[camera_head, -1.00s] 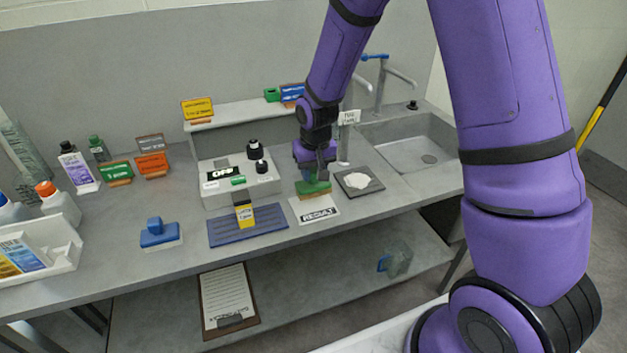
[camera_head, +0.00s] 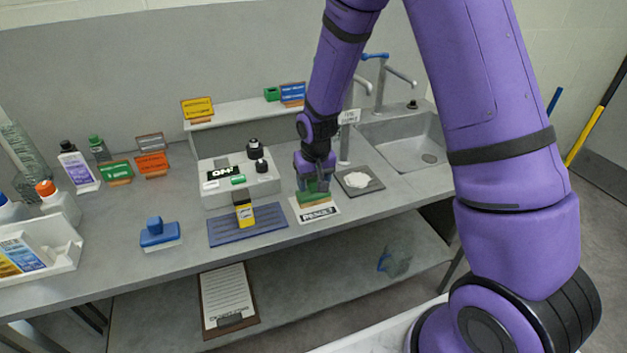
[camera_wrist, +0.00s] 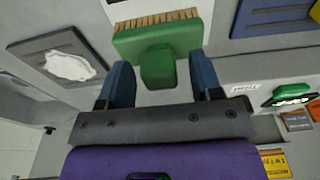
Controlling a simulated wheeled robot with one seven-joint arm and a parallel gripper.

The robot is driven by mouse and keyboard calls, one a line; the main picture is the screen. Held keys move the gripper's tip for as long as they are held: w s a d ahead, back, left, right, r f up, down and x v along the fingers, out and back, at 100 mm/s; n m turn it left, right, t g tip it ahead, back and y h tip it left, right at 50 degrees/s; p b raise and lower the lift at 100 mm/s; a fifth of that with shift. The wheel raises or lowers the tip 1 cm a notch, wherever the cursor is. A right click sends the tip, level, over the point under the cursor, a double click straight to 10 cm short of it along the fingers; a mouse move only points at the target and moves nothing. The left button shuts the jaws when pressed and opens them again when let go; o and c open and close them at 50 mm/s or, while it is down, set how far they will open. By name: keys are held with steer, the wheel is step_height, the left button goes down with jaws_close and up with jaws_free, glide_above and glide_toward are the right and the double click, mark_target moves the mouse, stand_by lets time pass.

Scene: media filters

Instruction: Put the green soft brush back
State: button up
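The green soft brush (camera_head: 314,196), a green block with tan bristles, rests at the back part of the white RESULT card (camera_head: 319,213) on the counter. My gripper (camera_head: 315,183) is right above it, pointing down. In the wrist view the brush (camera_wrist: 150,40) lies ahead of my gripper (camera_wrist: 163,75). Its raised green handle sits between the two blue fingers, with a visible gap on each side. The fingers are apart and hold nothing.
The blue ribbed mat (camera_head: 222,237) with a yellow-black block (camera_head: 244,214) is to the left. A dark square tray (camera_head: 373,188) with a white piece is to the right, before the sink (camera_head: 405,137). A blue brush (camera_head: 158,234) stands farther left.

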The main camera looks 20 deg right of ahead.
mark_target(316, 195)
step_height(316, 195, up, 13)
steer(key=s, duration=0.2)
steer(key=s+d+r+t, duration=0.2)
steer(key=s+d+r, duration=0.2)
steer(key=s+r, duration=0.85)
steer(key=s+d+r+t, duration=0.1)
steer(key=s+r, duration=0.3)
steer(key=s, duration=0.3)
steer(key=s+d+r, duration=0.2)
steer(key=s+r, duration=0.2)
steer(key=s, duration=0.3)
steer(key=shift+s+t, duration=0.4)
